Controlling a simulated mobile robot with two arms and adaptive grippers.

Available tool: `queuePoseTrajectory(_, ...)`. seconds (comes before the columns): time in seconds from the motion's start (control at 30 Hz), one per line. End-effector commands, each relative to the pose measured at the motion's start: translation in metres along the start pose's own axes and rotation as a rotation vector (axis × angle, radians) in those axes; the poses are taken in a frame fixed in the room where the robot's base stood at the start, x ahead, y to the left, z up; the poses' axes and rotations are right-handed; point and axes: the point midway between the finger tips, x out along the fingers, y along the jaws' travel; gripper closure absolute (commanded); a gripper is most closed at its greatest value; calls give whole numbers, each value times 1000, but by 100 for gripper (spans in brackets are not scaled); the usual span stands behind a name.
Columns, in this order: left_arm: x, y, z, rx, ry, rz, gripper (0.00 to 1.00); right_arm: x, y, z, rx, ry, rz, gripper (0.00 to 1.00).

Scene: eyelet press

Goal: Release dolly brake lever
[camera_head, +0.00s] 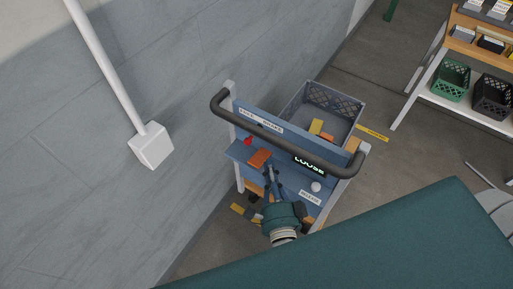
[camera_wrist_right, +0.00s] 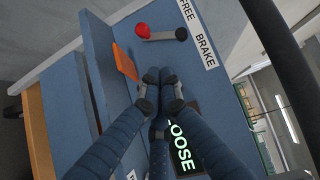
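The dolly (camera_head: 294,143) is blue with a black push handle. Its brake lever has a red knob (camera_head: 248,141). In the wrist view the red knob (camera_wrist_right: 143,30) sits left of a dark pivot (camera_wrist_right: 181,33), beside a label reading FREE and BRAKE (camera_wrist_right: 197,35). My right gripper (camera_head: 269,172) is over the dolly's panel, below and right of the knob and apart from it. In the right wrist view its fingertips (camera_wrist_right: 158,75) are together with nothing visible between them. My left gripper is not in view.
An orange block (camera_head: 259,158) is between gripper and knob. The black handle (camera_head: 285,140) arches over the panel. A lit display reading LOOSE (camera_head: 309,164) and a white knob (camera_head: 316,187) are to the right. A grey crate (camera_head: 344,106) is behind; the wall is left.

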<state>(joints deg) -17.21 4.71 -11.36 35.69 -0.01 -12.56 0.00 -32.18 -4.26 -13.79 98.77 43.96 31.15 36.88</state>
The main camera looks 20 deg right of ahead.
Motion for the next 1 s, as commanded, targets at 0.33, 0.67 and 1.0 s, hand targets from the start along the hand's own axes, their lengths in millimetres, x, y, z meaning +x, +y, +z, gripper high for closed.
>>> queuePoseTrajectory(0.33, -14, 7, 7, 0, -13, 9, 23, 57, -1, 18, 1, 0, 1, 100)
queuePoseTrajectory(0.67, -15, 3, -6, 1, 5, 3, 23, 67, 0, 28, -1, -1, 1, 100)
queuePoseTrajectory(1.0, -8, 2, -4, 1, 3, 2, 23, 69, 3, 30, 9, 0, -8, 100)
